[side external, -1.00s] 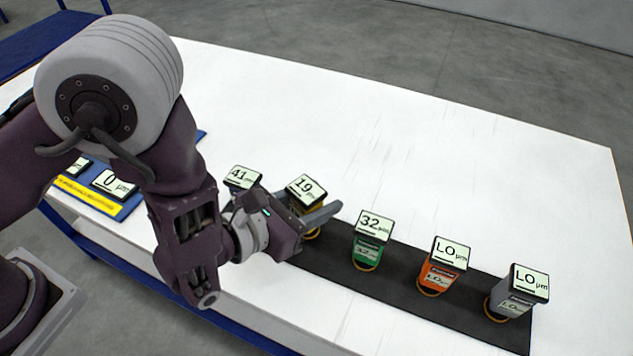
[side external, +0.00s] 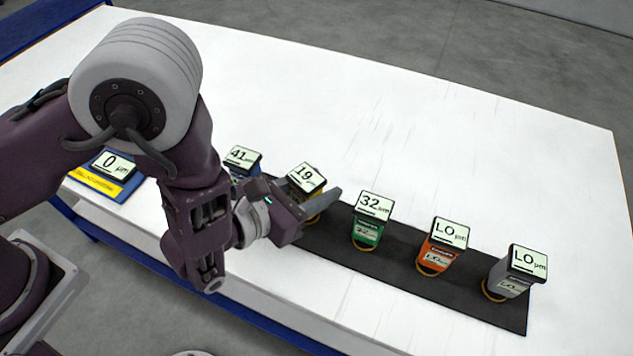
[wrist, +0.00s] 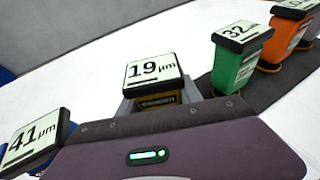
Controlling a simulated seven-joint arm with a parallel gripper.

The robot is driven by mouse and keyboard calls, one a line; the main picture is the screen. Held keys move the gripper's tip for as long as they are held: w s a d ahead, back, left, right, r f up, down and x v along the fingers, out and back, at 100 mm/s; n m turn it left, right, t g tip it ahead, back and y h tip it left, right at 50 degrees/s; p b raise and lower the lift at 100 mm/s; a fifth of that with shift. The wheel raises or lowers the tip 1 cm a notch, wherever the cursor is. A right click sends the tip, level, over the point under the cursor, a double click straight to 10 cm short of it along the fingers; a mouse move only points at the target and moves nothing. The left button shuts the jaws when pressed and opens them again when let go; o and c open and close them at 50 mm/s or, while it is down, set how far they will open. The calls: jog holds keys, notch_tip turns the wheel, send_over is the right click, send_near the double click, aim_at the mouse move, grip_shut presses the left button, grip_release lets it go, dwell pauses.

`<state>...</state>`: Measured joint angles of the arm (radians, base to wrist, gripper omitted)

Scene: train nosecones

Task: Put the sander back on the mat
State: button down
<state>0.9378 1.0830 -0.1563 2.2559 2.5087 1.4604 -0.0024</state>
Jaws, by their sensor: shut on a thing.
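The yellow sander, with a display reading 19 µm (side external: 307,178), is between the jaws of my gripper (side external: 318,209), which is shut on it. It stands roughly upright over the black mat (side external: 400,268), between the blue and green sanders. My gripper hides most of its lower part, so I cannot tell whether its base touches the mat. In the wrist view the display of the yellow sander (wrist: 152,70) faces up, with a strip of yellow body below it.
A blue sander reading 41 (side external: 243,157) is close on the left. A green sander reading 32 (side external: 367,233), an orange one (side external: 438,258) and a grey one (side external: 508,287) stand along the mat to the right. A blue plate (side external: 127,192) bears a 0 µm display. The table behind is clear.

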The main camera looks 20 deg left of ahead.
jog(key=shift+f, duration=0.1)
jog(key=c, duration=0.7)
grip_release()
